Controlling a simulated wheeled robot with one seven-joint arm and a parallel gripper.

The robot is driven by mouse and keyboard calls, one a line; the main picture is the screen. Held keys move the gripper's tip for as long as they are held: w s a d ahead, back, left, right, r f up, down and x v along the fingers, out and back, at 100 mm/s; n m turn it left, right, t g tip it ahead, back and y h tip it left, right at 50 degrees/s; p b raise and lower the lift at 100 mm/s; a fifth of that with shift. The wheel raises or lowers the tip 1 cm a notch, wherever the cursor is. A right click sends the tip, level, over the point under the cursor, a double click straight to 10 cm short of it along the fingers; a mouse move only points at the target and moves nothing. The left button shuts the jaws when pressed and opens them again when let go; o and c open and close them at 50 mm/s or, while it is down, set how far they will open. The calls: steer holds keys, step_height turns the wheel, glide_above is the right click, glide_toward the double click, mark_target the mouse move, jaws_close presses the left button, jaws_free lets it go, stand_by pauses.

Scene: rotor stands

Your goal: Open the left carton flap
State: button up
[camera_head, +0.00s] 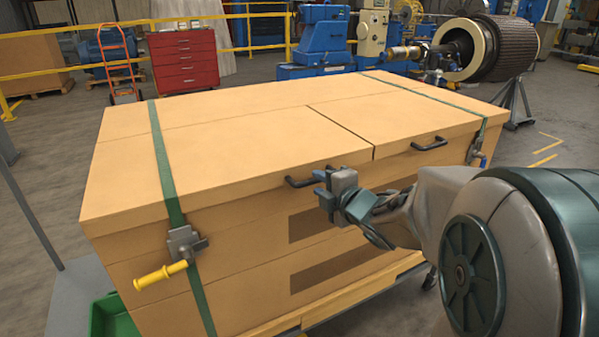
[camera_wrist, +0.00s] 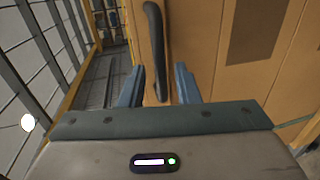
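The tan carton (camera_head: 260,240) stands shut, with its left flap (camera_head: 240,145) lying flat on top beside the right flap (camera_head: 400,120). A dark handle (camera_head: 298,183) is fixed at the left flap's front edge, and it shows in the wrist view (camera_wrist: 154,40) as a black bar. My gripper (camera_head: 328,188) is at the right end of this handle in the head view. In the wrist view my gripper (camera_wrist: 158,80) has its two blue fingers apart, with the handle's near end in the gap between them. I cannot tell whether the fingers touch it.
A green strap (camera_head: 163,160) crosses the left flap, with a buckle (camera_head: 184,243) and yellow lever (camera_head: 160,275) on the front. Another strap (camera_head: 425,93) crosses the right side. A second handle (camera_head: 430,143) is on the right flap. A green bin (camera_head: 108,317) sits lower left.

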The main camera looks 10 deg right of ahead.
mark_target(316, 181)
steer(key=shift+x, duration=1.65)
jaws_close()
steer(key=shift+r, duration=0.1)
